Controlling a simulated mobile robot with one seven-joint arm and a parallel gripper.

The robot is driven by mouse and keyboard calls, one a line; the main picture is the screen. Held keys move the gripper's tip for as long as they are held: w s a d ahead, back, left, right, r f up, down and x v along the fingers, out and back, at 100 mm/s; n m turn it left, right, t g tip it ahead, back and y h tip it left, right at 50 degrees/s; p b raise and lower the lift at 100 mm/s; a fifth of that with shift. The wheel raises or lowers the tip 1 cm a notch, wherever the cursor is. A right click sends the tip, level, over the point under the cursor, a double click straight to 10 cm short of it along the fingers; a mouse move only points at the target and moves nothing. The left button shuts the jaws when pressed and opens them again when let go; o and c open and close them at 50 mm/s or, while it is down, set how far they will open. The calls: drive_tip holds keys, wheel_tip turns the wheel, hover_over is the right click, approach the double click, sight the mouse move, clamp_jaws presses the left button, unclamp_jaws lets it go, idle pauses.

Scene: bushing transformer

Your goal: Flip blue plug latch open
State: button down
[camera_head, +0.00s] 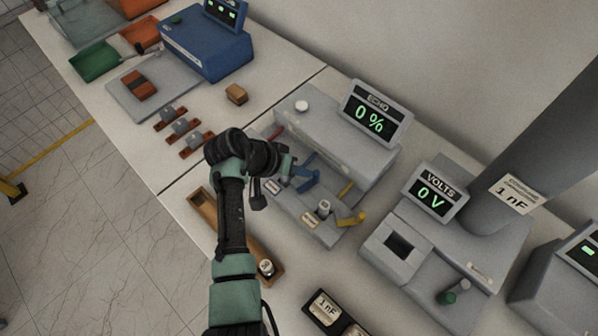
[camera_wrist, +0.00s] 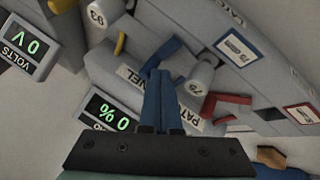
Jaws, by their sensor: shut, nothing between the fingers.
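The blue plug latch (camera_head: 308,182) is on the grey patch panel (camera_head: 330,232), between red and yellow latches. Part of the blue latch (camera_wrist: 165,52) shows in the wrist view just past my fingertips. My gripper (camera_head: 287,170) is over the panel, close to the blue latch. In the wrist view my gripper (camera_wrist: 159,75) has its two blue fingers together, with nothing between them. The fingers hide much of the latch, so contact and its exact angle cannot be told.
A yellow latch (camera_head: 350,219) and a white plug (camera_head: 323,207) are to the right. A red latch (camera_wrist: 227,102) and a grey plug (camera_wrist: 200,76) are close beside my fingers. The ECHO display (camera_head: 371,116) reads 0 %.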

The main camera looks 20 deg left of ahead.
drive_tip(key=shift+w+d+f+m+g+h+b, duration=0.15)
drive_tip(key=shift+m+g+h+b, duration=0.25)
drive_tip(key=shift+m, duration=0.3)
drive_tip(key=shift+d, duration=0.4)
idle(0.5)
drive_tip(key=shift+a, duration=0.1)
drive_tip(key=shift+s+a, duration=0.5)
drive_tip(key=shift+a, duration=0.1)
drive_tip(key=shift+r, duration=0.2)
